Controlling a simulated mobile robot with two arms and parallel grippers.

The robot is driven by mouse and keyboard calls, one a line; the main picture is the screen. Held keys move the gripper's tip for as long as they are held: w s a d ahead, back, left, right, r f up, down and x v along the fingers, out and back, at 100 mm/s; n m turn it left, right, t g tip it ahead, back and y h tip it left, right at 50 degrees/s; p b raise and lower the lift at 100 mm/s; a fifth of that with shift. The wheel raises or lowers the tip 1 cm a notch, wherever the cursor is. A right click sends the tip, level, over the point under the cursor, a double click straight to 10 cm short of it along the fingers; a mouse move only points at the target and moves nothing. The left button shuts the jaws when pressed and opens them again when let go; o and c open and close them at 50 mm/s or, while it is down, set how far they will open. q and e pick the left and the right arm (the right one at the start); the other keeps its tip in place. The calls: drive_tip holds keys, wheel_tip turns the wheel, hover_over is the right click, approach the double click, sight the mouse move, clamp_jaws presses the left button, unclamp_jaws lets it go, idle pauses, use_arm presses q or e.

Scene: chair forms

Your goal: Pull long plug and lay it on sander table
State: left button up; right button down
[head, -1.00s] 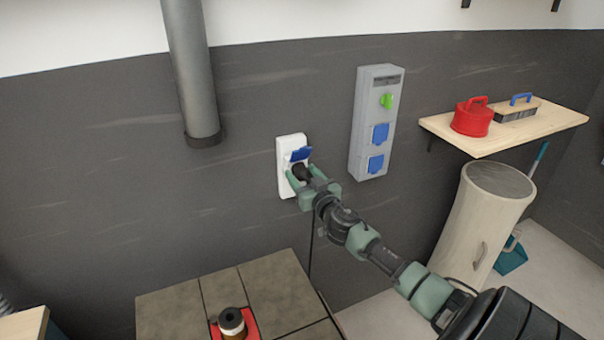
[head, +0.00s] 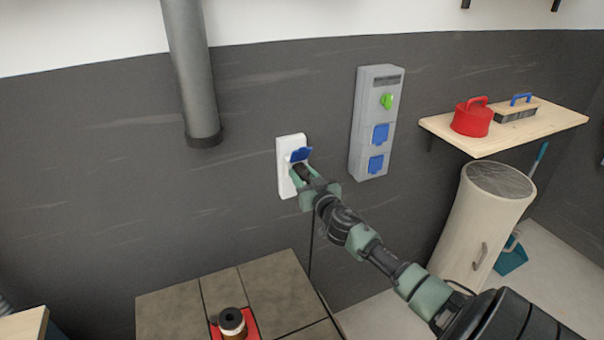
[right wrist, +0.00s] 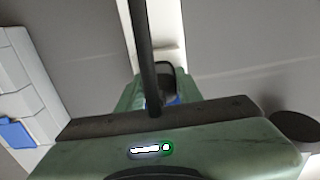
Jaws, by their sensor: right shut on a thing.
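The dark plug (head: 302,170) is at the white wall socket (head: 287,186), just below its raised blue cover (head: 301,154). My right gripper (head: 300,178) is shut on the plug, with its fingers on either side of it. In the right wrist view the dark cable (right wrist: 143,55) runs up across the picture in front of the green gripper (right wrist: 160,90). Whether the plug's pins are still in the socket cannot be seen. The tiled table top (head: 175,310) below may be the sander table. My left gripper is not in view.
A grey panel (head: 366,120) with blue covers and a green knob is right of the socket. A shelf (head: 545,120) holds a red container (head: 472,120). A red holder with a dark-topped bottle (head: 232,320) sits on the tiled top.

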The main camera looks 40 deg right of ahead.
sight(308, 181)
drive_tip(key=shift+s+a+f, duration=0.1)
drive_tip(key=shift+s+f, duration=0.1)
drive_tip(key=shift+s, duration=0.05)
drive_tip(key=shift+r+p+v, duration=0.2)
drive_tip(key=shift+p+v, duration=0.1)
drive_tip(key=shift+v, duration=0.65)
drive_tip(key=shift+p+v, duration=0.4)
drive_tip(key=shift+v, duration=1.4)
drive_tip(key=shift+s+a, duration=0.15)
drive_tip(key=shift+s, duration=0.25)
drive_tip(key=p+v, duration=0.1)
drive_tip(key=v, duration=0.3)
drive_tip(key=shift+s, duration=0.1)
drive_tip(key=shift+r, duration=0.1)
